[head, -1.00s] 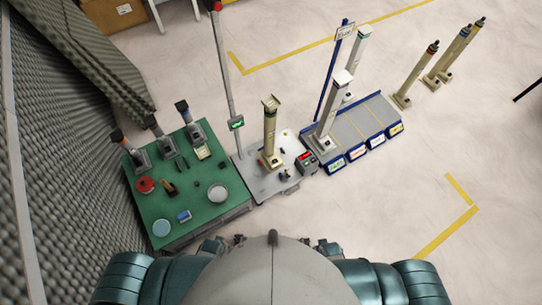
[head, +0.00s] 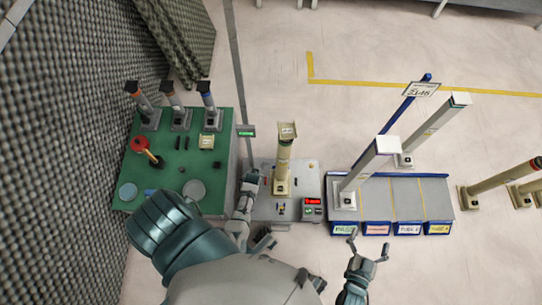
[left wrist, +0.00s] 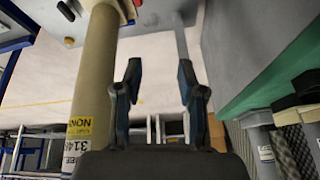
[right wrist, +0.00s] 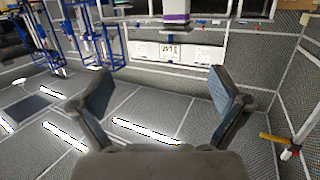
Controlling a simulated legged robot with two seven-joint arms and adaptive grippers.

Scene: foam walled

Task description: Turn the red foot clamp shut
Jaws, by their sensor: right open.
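A beige column (head: 284,160) stands upright on the grey bench (head: 262,206); it also shows along the left of the left wrist view (left wrist: 92,80). A small red part (left wrist: 137,3), probably the foot clamp, shows at the top edge of the left wrist view near the column's base; whether it is turned shut cannot be told. My left gripper (head: 250,180) is beside the column at the bench's left side; its fingers (left wrist: 160,78) are apart with nothing between them. My right gripper (head: 369,244) is open and empty in front of the blue-edged rack, away from the column.
A green table (head: 170,195) stands left, with several dark-topped posts, a red round item (head: 139,145) and discs. A control box with a red display (head: 313,202) sits at the bench's front right. The blue-edged rack (head: 410,190) holds pale columns. A thin pole (head: 236,70) rises behind.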

